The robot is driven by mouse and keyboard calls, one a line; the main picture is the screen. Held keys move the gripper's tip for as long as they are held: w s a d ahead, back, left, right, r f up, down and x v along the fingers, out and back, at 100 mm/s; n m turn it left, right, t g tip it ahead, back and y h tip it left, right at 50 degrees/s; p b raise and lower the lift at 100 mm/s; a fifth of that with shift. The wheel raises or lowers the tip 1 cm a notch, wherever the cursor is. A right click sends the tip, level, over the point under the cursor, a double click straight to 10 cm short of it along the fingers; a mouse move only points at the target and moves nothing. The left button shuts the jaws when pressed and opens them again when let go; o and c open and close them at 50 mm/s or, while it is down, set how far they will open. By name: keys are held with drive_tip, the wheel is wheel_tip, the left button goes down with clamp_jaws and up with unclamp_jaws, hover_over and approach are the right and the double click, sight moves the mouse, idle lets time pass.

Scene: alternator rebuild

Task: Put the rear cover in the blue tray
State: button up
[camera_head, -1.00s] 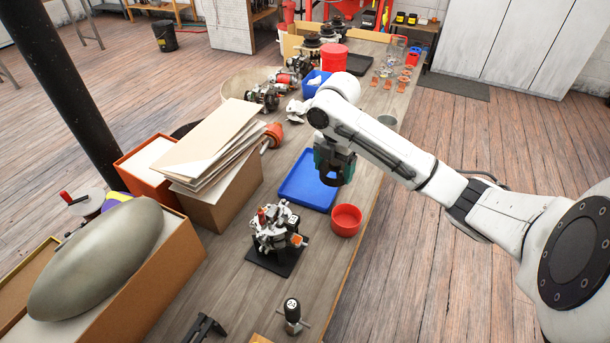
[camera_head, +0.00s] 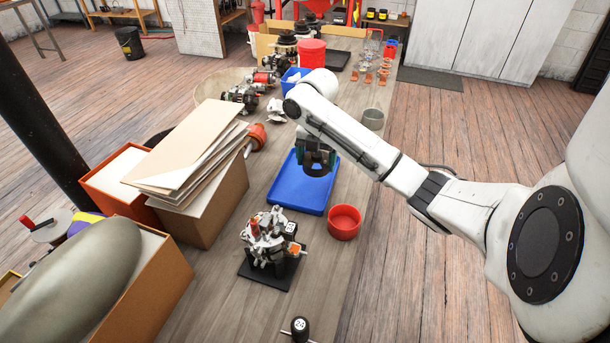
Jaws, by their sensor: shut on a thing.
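The blue tray (camera_head: 285,194) lies flat on the bench, and its near part is bare. My gripper (camera_head: 316,157) points down over the far right part of the tray. It is shut on a dark round piece that looks like the rear cover (camera_head: 317,168). The gripper's fingers hide part of this piece. From this angle I cannot tell how high the piece is above the tray floor, or whether it touches it.
A red bowl (camera_head: 344,222) stands close to the tray's near right corner. A part-built alternator (camera_head: 269,240) sits on a black stand in front. Boxes with stacked cardboard (camera_head: 190,165) stand at the left. A grey cup (camera_head: 373,119) is behind, near the right bench edge.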

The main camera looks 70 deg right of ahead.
hover_over(305, 182)
wheel_tip(305, 182, down, 6)
drive_tip(key=shift+s+r, duration=0.1)
drive_tip(key=shift+r, duration=0.05)
drive_tip(key=shift+f, duration=1.55)
drive_tip(key=shift+f, duration=0.2)
drive_tip(key=o, duration=0.9)
drive_tip(key=shift+r, duration=0.1)
wheel_tip(305, 182, up, 12)
drive_tip(key=shift+r, duration=0.1)
